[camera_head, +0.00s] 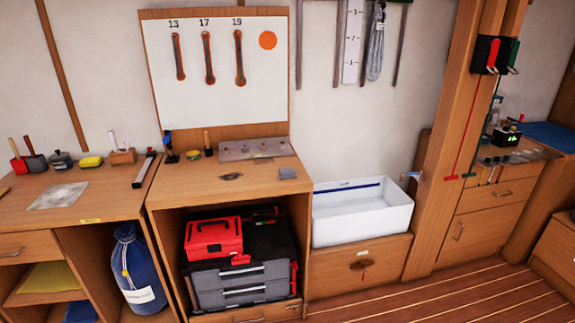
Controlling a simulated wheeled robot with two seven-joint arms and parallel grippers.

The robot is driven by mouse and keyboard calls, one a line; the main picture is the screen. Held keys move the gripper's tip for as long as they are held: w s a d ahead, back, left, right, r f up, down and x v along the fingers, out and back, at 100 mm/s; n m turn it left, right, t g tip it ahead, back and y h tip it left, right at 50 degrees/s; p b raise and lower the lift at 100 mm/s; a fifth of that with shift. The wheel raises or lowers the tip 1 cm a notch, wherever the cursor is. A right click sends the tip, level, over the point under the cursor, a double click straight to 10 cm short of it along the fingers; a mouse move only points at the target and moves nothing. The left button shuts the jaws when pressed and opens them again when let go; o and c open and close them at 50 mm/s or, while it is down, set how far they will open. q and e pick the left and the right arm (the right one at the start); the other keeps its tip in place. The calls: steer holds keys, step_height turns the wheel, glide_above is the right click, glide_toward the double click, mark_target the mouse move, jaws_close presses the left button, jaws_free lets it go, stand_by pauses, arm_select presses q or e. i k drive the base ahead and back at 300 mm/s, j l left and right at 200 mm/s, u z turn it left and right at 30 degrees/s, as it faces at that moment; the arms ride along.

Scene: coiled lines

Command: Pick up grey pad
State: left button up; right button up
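A small grey pad (288,173) lies flat on the wooden workbench top (200,185), close to its right edge. Nothing covers it in the head view. Neither my left nor my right gripper shows in this view.
A metal plate (253,148) lies at the back of the bench, and a small dark item (231,176) lies left of the pad. A white bin (362,210) stands right of the bench. A red toolbox (213,238) sits on the shelf below. The bench front is clear.

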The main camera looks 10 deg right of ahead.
mark_target(284, 174)
steer(key=i+l+u, duration=0.25)
steer(key=i+l, duration=0.5)
steer(key=i, duration=0.3)
steer(key=i+l+u, duration=0.3)
steer(key=i+l, duration=0.65)
